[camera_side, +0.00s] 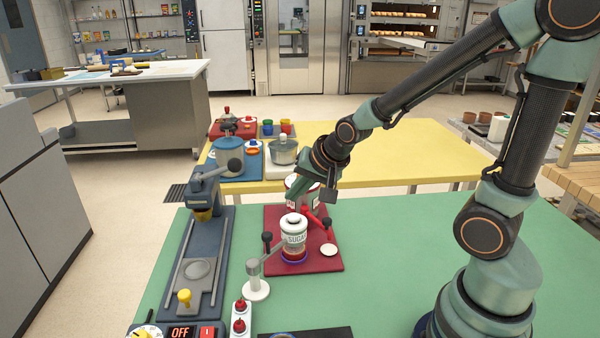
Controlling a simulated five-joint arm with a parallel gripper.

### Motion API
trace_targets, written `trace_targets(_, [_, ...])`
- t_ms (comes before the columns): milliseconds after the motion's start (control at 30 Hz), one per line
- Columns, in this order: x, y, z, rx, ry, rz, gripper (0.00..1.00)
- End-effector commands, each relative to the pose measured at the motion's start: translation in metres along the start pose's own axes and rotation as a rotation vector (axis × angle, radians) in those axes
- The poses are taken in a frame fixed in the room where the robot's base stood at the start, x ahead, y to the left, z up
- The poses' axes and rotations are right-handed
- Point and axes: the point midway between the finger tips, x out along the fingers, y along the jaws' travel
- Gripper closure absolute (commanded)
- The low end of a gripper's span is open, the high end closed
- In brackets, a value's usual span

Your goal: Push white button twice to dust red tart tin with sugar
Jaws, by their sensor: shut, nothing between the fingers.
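The sugar dispenser (294,237) is a white canister lettered SUGAR with a rounded white top (294,220), which looks like the white button. It stands upright over the red board, beside a white stand (256,288). Under the canister a red rim (293,258) shows, probably the red tart tin; the canister hides most of it, so any sugar in it cannot be seen. My gripper (293,201) is shut and empty, pointing down just above the white top. Whether it touches the top cannot be told.
The red board (330,265) also carries a small white disc (329,249), a red-handled part (322,215) and a black knob. A blue-grey machine (196,270) stands to the left. Pots stand on the yellow table behind. The green table (390,260) is clear to the right.

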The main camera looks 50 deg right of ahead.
Motion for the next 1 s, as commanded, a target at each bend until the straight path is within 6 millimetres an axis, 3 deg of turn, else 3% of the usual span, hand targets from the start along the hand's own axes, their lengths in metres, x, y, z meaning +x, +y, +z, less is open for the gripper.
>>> trace_targets(333, [-0.021, -0.012, -0.011, 0.000, 0.001, -0.001, 1.00])
trace_targets(1000, [-0.023, -0.012, -0.010, -0.011, -0.001, 0.000, 1.00])
